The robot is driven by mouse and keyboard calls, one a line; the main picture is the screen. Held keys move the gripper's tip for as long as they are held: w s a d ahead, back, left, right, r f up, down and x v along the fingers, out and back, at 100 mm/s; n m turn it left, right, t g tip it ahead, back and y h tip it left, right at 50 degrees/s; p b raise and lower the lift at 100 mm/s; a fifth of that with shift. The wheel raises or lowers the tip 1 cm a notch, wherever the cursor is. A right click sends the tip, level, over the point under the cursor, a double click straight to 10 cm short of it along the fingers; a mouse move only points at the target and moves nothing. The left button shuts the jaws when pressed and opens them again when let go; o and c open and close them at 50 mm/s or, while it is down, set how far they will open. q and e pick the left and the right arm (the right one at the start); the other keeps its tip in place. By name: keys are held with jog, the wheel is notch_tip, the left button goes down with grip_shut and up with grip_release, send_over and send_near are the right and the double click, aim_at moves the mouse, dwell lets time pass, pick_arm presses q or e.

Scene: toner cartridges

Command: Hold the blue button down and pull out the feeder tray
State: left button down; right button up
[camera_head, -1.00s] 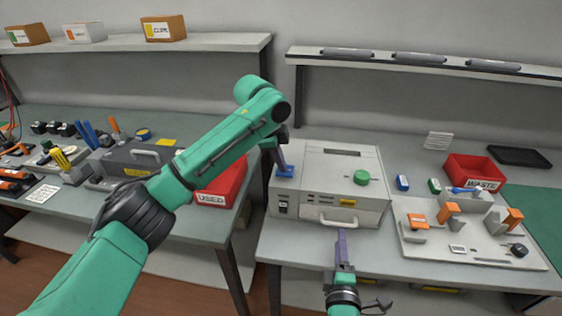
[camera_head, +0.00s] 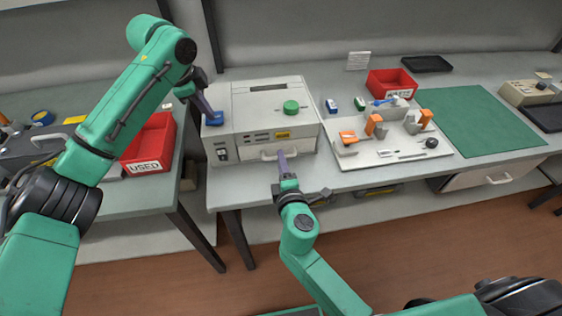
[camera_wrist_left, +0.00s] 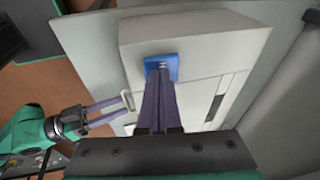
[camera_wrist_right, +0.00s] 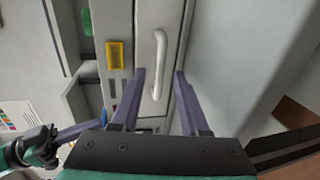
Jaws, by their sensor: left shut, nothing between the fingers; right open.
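The blue button (camera_head: 214,119) is on the top left of the light grey machine (camera_head: 245,105). My left gripper (camera_head: 207,112) is shut and empty, its fingertips at the button. In the left wrist view the tips overlap the button (camera_wrist_left: 153,68); I cannot tell whether it is pressed down. The feeder tray's handle (camera_head: 265,157) is low on the machine's front, and the tray front looks flush. My right gripper (camera_head: 282,153) is open in front of the handle. In the right wrist view its fingers lie either side of the white handle (camera_wrist_right: 160,50); contact is not clear.
A green knob (camera_head: 291,107) sits on the machine. A red used bin (camera_head: 150,145) stands left, across a gap between tables. A white board with orange-handled parts (camera_head: 385,152) lies to the right, and a red waste bin (camera_head: 390,82) behind it. The green mat (camera_head: 475,120) is clear.

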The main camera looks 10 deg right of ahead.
jog(key=shift+w+f, duration=0.1)
jog(key=shift+w, duration=0.35)
grip_shut()
dwell(0.9)
